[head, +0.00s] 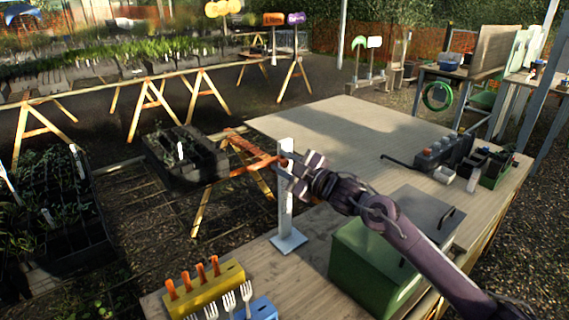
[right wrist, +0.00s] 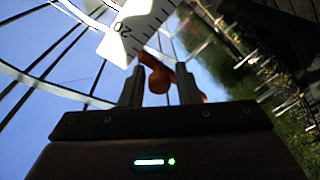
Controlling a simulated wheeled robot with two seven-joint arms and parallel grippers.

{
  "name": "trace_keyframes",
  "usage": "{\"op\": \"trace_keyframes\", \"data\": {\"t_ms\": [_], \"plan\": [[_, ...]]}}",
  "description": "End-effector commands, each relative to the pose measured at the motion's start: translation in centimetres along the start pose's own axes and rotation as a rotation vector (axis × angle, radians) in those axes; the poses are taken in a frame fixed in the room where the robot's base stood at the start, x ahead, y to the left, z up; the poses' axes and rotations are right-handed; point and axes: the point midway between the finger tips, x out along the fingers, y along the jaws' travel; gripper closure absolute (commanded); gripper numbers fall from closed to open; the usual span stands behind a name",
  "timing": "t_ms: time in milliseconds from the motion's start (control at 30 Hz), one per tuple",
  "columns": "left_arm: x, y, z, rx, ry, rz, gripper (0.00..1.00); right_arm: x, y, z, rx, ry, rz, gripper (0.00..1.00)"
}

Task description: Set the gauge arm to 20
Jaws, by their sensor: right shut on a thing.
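The gauge is a white upright post (head: 287,222) on a flat pale base, standing on the wooden table. Its scale strip (right wrist: 132,30) shows in the right wrist view with tick marks and the number 20. The orange gauge arm (right wrist: 157,76) sits between the fingers of my right gripper (right wrist: 160,88), just below the scale's 20 end in that picture. In the head view my right gripper (head: 294,172) is shut on it at the upper part of the post and hides part of it. Its exact reading cannot be told. My left gripper is not in view.
A green box (head: 375,262) with a grey lid stands right of the gauge, under my right arm. The table's back part (head: 340,130) is clear.

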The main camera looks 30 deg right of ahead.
Motion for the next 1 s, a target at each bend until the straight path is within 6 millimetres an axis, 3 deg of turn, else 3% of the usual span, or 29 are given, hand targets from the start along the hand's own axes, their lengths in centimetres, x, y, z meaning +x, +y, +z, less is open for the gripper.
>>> {"op": "trace_keyframes", "data": {"t_ms": [200,233,300,667,1000], "plan": [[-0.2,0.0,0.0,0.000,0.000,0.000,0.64,0.0,-0.1,0.1,0.009,-0.002,0.000,1.00],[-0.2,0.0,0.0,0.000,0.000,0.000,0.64,0.0,-0.1,0.1,0.009,-0.002,0.000,0.69],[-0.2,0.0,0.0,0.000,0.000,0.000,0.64,0.0,-0.1,0.1,0.008,-0.002,0.000,0.61],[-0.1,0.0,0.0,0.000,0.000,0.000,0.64,-0.4,-0.2,0.2,0.005,-0.001,-0.001,0.61],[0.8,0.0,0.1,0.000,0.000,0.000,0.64,-4.7,-0.3,0.3,0.006,-0.003,-0.002,0.61]]}}
